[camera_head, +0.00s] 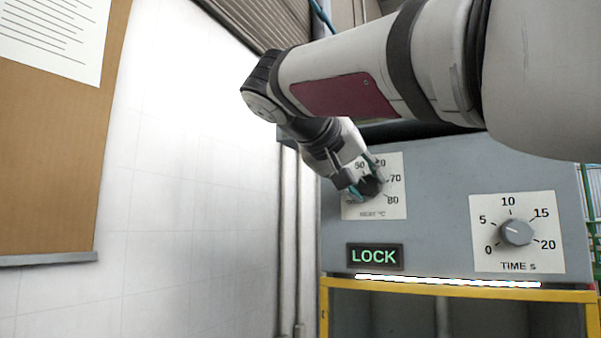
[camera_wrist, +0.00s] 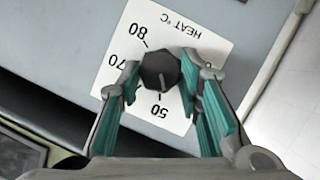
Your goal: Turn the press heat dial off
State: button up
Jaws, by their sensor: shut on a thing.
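The heat dial is a dark knob (camera_wrist: 160,68) on a white plate marked HEAT °C (camera_wrist: 200,32). In the wrist view, the plate is turned and the numbers 80, 70 and 50 show. The knob's pale pointer line points roughly toward 50. My gripper (camera_wrist: 165,76) is shut on the knob, with one teal-padded finger on each side. The right finger covers part of the plate, and no off mark can be read. In the head view, my gripper (camera_head: 367,185) is at the heat dial plate (camera_head: 399,211) and partly hides the knob.
A grey time dial (camera_head: 517,232) sits to the right on the same grey panel. A yellow frame (camera_head: 450,291) and a bright light strip run beneath. A white wall and corkboard (camera_head: 62,130) stand left.

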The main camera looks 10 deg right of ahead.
jog(key=n+h+p, duration=0.1)
jog(key=n+p, duration=0.1)
jog(key=shift+a+n+g+h+p, duration=0.15)
jog(key=shift+n+g+h+p, duration=0.15)
jog(key=shift+n+p, duration=0.1)
jog(key=n+h+p, duration=0.2)
jog(key=n, duration=0.1)
jog(key=shift+w+f+p, duration=0.1)
jog(key=shift+f+p, duration=0.05)
jog(key=shift+p, duration=0.2)
jog(key=n, duration=0.1)
jog(key=n+h+p, duration=0.1)
jog(key=n+p, duration=0.1)
jog(key=n, duration=0.1)
jog(key=shift+a+f+h, duration=0.1)
jog(key=shift+f+h, duration=0.15)
jog(key=shift+h, duration=0.05)
jog(key=shift+f+n+t+h+p, duration=0.1)
jog(key=shift+n+t+h+p, duration=0.3)
jog(key=shift+n, duration=0.75)
jog(key=shift+f+n+t+h+p, duration=0.1)
jog(key=shift+n+t+h+p, duration=0.3)
jog(key=shift+n, duration=0.75)
jog(key=o, duration=1.2)
